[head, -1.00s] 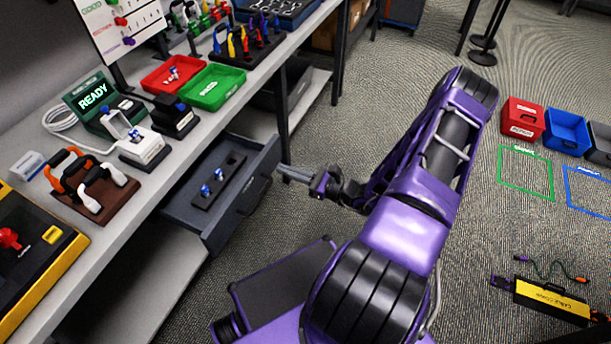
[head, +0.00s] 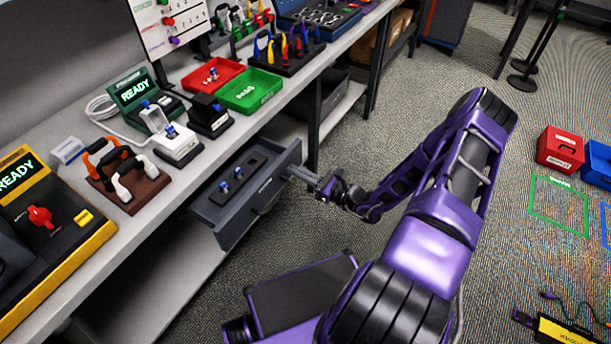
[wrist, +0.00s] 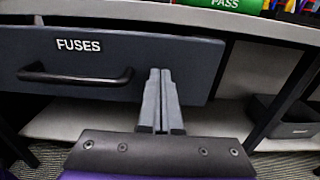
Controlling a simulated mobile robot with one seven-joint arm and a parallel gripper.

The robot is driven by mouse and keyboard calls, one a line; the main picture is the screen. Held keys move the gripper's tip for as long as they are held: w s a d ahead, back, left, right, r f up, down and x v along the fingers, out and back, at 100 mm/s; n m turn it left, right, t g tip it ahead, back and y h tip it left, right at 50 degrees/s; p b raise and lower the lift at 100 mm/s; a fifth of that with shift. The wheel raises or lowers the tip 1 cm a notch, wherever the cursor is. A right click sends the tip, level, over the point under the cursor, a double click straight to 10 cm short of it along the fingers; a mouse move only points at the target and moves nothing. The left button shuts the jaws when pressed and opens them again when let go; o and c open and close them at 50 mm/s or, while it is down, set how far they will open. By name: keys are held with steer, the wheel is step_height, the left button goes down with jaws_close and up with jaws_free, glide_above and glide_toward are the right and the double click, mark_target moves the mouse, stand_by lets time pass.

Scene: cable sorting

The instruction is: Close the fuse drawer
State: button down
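The fuse drawer (head: 264,203) is a dark grey drawer under the workbench, pulled partly out. Its inside shows a black strip (head: 245,167) with small blue-topped pieces. In the wrist view its front (wrist: 205,65) carries a white FUSES label (wrist: 78,45) and a black bar handle (wrist: 75,77). My gripper (head: 290,168) is at the far end of the drawer front. In the wrist view my gripper (wrist: 160,72) has its two grey fingers together and empty, pointing at the front right of the handle. The fingertips seem to touch the front, though exact contact is hard to tell.
The workbench (head: 150,215) above holds a red tray (head: 213,75), a green PASS tray (head: 250,90) and several devices. A lower shelf (head: 165,290) runs beneath the drawer. A bench leg (head: 313,125) stands just beyond the drawer.

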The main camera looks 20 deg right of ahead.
mark_target(255, 152)
steer(key=b+x, duration=0.1)
steer(key=x, duration=1.4)
steer(key=shift+f+b, duration=0.1)
steer(key=shift+b, duration=0.25)
steer(key=shift+w+a, duration=0.2)
steer(key=shift+w, duration=0.05)
steer(key=shift+r, duration=0.3)
